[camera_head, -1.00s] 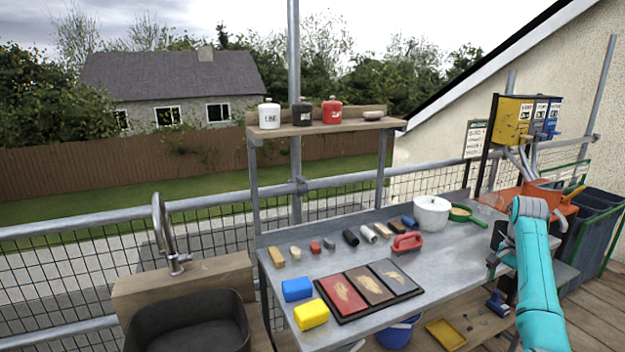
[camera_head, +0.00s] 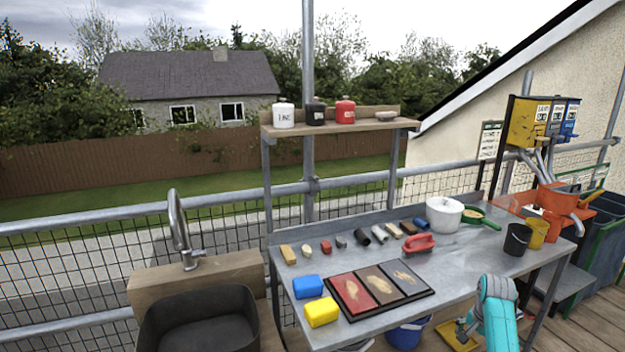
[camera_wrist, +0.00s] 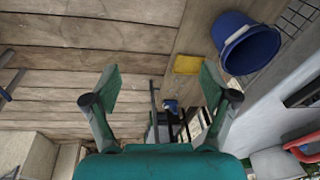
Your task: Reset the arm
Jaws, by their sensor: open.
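My arm (camera_head: 497,315) is at the lower right in the head view, in front of the metal workbench's front edge. The gripper end is not clearly visible there. In the wrist view my gripper (camera_wrist: 160,100) shows two green fingers spread wide apart, with nothing between them. The wrist camera looks down past the bench at the wooden deck (camera_wrist: 75,75).
The metal workbench (camera_head: 450,275) holds a tray of three coloured panels (camera_head: 378,287), sponges, a red-handled brush (camera_head: 419,243), a white pot (camera_head: 444,214) and buckets. A blue bucket (camera_wrist: 250,45) and a yellow tray (camera_wrist: 187,64) are low down. A sink (camera_head: 200,320) stands left.

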